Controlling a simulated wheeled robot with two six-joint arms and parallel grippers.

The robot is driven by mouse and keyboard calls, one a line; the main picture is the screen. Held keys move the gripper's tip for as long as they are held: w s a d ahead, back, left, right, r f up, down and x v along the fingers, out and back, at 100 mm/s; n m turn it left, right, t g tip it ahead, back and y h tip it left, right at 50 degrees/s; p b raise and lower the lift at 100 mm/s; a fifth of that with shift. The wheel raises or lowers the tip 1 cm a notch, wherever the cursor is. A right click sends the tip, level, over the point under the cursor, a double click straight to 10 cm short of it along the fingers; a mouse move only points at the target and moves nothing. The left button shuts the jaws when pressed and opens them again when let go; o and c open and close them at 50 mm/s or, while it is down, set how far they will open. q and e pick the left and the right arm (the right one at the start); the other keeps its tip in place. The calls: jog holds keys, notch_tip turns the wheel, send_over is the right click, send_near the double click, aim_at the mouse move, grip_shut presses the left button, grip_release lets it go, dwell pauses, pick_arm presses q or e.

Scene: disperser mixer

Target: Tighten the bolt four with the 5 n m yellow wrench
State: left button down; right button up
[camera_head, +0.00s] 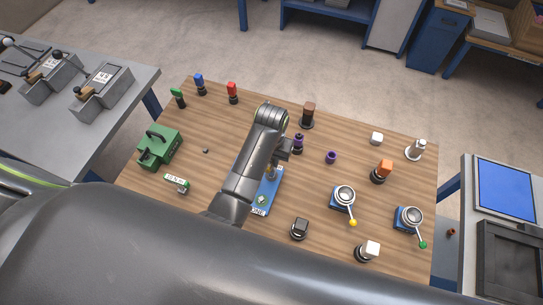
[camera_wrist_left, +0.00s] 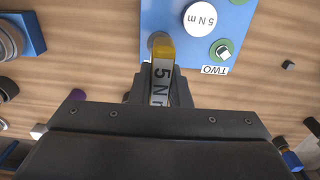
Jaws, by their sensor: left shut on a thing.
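My left gripper (camera_wrist_left: 160,97) is shut on the yellow wrench (camera_wrist_left: 162,75), whose white label reads "5 N m". The wrench's yellow end is at a grey round part (camera_wrist_left: 158,40) at the edge of the blue plate (camera_wrist_left: 178,8); I cannot tell whether they touch. In the head view my left gripper (camera_head: 284,152) is above the blue plate (camera_head: 270,191), partly hidden by my arm. I cannot make out a label for bolt four.
The wooden table (camera_head: 225,125) also holds a green box (camera_head: 160,146), a brown-topped piece (camera_head: 307,114), an orange-topped piece (camera_head: 382,172) and two blue-based lever devices (camera_head: 343,198) (camera_head: 410,219). A black-topped piece (camera_head: 299,228) stands right of the plate.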

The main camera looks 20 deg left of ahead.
dwell(0.7)
pick_arm(q)
jog(key=shift+p, duration=0.55)
dwell(0.4)
jog(key=shift+p, duration=0.5)
dwell(0.6)
jog(key=shift+f+b, duration=0.45)
jog(key=shift+f, duration=0.8)
jog(key=c, duration=1.3)
grip_release()
